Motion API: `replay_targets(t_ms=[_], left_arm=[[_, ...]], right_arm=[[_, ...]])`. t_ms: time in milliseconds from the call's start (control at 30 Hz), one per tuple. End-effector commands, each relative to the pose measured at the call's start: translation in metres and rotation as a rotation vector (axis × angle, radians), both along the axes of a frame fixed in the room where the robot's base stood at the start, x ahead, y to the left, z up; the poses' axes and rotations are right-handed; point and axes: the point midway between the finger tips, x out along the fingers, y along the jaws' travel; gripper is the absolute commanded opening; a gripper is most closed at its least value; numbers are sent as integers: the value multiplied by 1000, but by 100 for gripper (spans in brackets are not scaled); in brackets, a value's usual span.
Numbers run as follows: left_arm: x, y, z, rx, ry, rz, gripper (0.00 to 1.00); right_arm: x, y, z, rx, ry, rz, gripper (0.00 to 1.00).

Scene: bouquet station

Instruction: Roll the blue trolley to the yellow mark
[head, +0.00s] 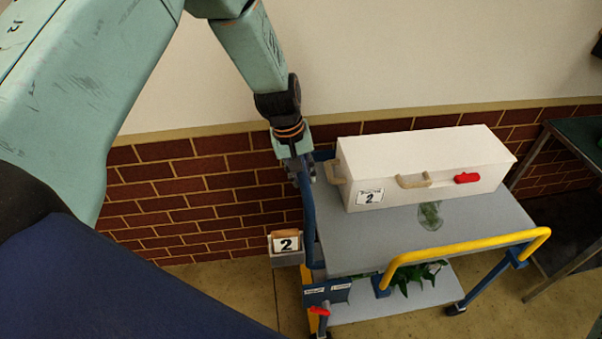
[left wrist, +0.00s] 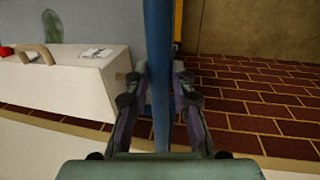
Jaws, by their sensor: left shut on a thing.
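The blue trolley has a grey top deck (head: 345,240), a lower shelf (head: 395,304), blue uprights and a yellow rail (head: 465,249) at its near right. My left gripper (head: 301,172) is shut on the blue upright bar (head: 309,215) at the trolley's left end. In the left wrist view the bar (left wrist: 158,40) runs between the two fingers of the left gripper (left wrist: 155,88). My right gripper is out of view.
A white box (head: 425,160) labelled 2, with a red handle, stands on the deck. A clear item (head: 430,215) lies in front of it. Green leaves (head: 418,280) show on the lower shelf. A brick wall (head: 200,190) runs behind, and a dark table (head: 580,132) stands right.

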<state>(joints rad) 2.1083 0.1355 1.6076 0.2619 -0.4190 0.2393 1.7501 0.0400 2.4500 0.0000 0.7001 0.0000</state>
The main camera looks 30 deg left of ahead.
Motion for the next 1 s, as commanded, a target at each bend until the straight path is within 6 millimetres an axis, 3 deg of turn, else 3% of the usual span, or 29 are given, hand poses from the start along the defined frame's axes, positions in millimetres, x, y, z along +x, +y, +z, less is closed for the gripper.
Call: replay_targets(t_ms=[267,300,533,867,1000], left_arm=[[1,2,1,2,-4,-1,0],[1,2,1,2,-4,-1,26],[-1,3,0,1,-2,-1,46],[-2,4,2,0,-1,0,46],[-2,6,17,-1,-4,1,46]], right_arm=[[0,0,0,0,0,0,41],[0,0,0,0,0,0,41],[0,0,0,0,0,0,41],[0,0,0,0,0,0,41],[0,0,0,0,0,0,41]])
